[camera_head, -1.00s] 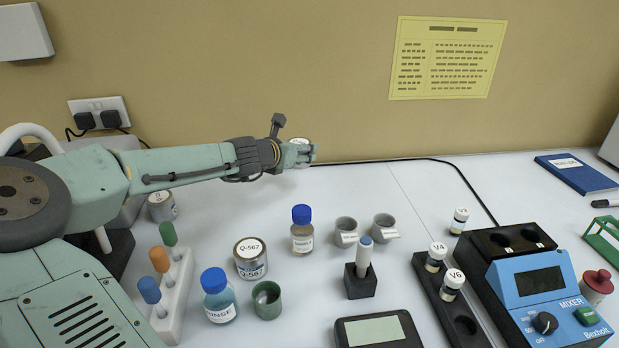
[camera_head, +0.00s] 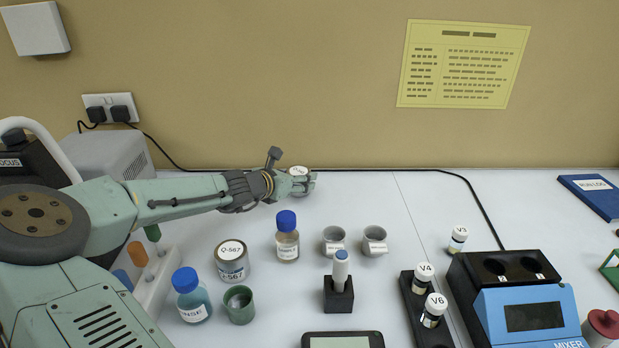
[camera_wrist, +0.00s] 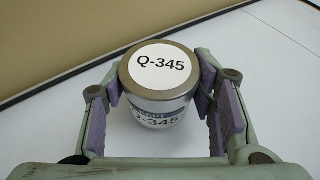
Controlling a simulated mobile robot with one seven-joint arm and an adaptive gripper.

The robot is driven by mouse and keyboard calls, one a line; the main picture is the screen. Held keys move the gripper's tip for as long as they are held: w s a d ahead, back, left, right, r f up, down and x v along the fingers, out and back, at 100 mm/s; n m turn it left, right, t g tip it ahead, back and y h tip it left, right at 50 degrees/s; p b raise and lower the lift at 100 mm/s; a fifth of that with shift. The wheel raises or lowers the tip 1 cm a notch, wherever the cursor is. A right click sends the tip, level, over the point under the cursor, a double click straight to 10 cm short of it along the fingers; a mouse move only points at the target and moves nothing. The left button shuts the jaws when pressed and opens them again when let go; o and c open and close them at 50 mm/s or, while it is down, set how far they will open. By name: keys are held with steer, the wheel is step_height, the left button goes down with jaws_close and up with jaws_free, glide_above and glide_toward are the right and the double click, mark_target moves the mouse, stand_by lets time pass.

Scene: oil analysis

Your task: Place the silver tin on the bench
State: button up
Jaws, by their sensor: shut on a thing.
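The silver tin (camera_wrist: 158,92) has a round white lid label reading Q-345, and "KEPT" shows on its side label. In the wrist view it stands upright between the purple pads of my gripper (camera_wrist: 162,98), which is shut on it. In the head view my gripper (camera_head: 298,186) is at the back of the white bench (camera_head: 400,212), and only the top of the tin (camera_head: 299,171) shows past the fingers. I cannot tell whether the tin's base touches the bench.
A similar Q-567 tin (camera_head: 232,264), a blue-capped bottle (camera_head: 287,238) and grey cups (camera_head: 334,240) stand in front of my arm. A blue mixer (camera_head: 534,312) is at the right. A black cable (camera_head: 470,190) runs along the back. The bench right of my gripper is clear.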

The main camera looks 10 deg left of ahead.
steer(key=shift+f, duration=0.2)
steer(key=shift+s+a, duration=0.1)
steer(key=shift+a, duration=0.05)
steer(key=shift+f, duration=0.2)
steer(key=o, duration=1.2)
steer(key=shift+o, duration=0.2)
steer(key=shift+r, duration=0.1)
steer(key=shift+r, duration=0.1)
